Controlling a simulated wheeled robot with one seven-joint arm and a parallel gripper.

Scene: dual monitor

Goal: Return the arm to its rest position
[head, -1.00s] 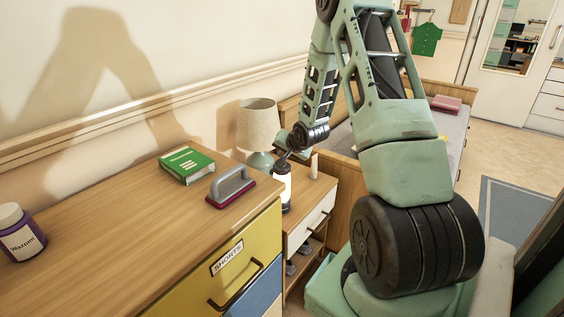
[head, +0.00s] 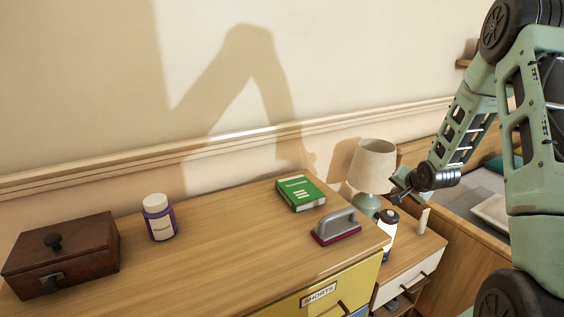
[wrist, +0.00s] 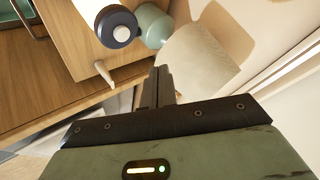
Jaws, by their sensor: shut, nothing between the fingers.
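My green arm comes in from the right side of the head view. My gripper (head: 398,184) is at its end, in front of the lamp (head: 372,165) and above the nightstand (head: 415,247). In the wrist view my gripper (wrist: 158,85) shows its fingers together with nothing between them. They point toward the lamp (wrist: 195,65) and are apart from the white bottle with a dark cap (wrist: 118,25).
The dresser (head: 220,245) holds a green book (head: 301,193), a grey-handled brush (head: 337,227), a purple jar (head: 159,218) and a dark wooden box (head: 65,255). The white bottle (head: 388,236) stands on the nightstand below my gripper. A bed lies behind my arm.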

